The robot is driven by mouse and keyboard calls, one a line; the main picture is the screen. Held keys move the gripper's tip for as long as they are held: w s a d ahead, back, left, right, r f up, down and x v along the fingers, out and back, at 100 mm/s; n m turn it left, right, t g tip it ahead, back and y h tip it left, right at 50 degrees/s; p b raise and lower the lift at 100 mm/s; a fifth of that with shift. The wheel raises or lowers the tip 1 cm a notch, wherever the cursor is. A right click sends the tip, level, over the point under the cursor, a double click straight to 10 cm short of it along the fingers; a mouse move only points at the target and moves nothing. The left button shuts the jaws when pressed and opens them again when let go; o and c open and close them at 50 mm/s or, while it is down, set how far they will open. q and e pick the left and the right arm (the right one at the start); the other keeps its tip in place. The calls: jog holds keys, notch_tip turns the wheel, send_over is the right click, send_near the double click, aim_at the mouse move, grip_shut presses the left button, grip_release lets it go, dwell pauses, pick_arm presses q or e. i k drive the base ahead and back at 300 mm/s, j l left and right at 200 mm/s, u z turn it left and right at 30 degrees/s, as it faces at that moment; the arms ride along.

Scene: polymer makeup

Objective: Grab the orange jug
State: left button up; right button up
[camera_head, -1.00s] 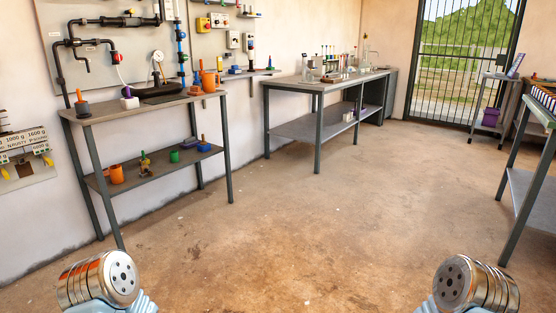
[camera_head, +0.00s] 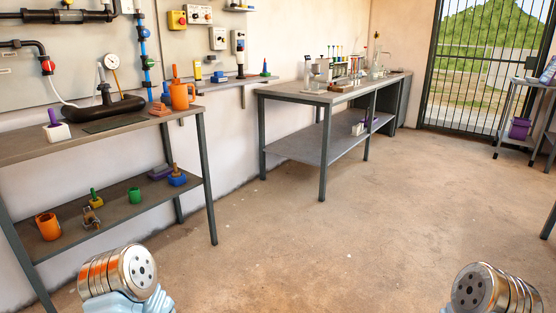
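The orange jug (camera_head: 183,97) stands upright on the top of the left workbench (camera_head: 32,146), near its right end. It has a handle, and something orange sticks up from its opening. A smaller orange cup (camera_head: 47,226) stands on the lower shelf of the same bench. A metal, ringed part of my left arm shows at the bottom left, and a similar part of my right arm at the bottom right. Neither gripper's fingers show. Both visible arm parts are well apart from the jug.
The bench top also holds a black base with a gauge (camera_head: 111,62) and a white block with a purple peg (camera_head: 56,130). A longer table (camera_head: 292,88) with glassware stands at the back. The brown floor (camera_head: 330,240) between is clear.

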aim_at(178, 92)
jog(key=i+u, duration=0.2)
jog(key=i, duration=0.3)
jog(key=i+l+u, duration=0.2)
jog(key=i, duration=0.35)
jog(key=i+l+u, duration=0.2)
jog(key=i, duration=0.3)
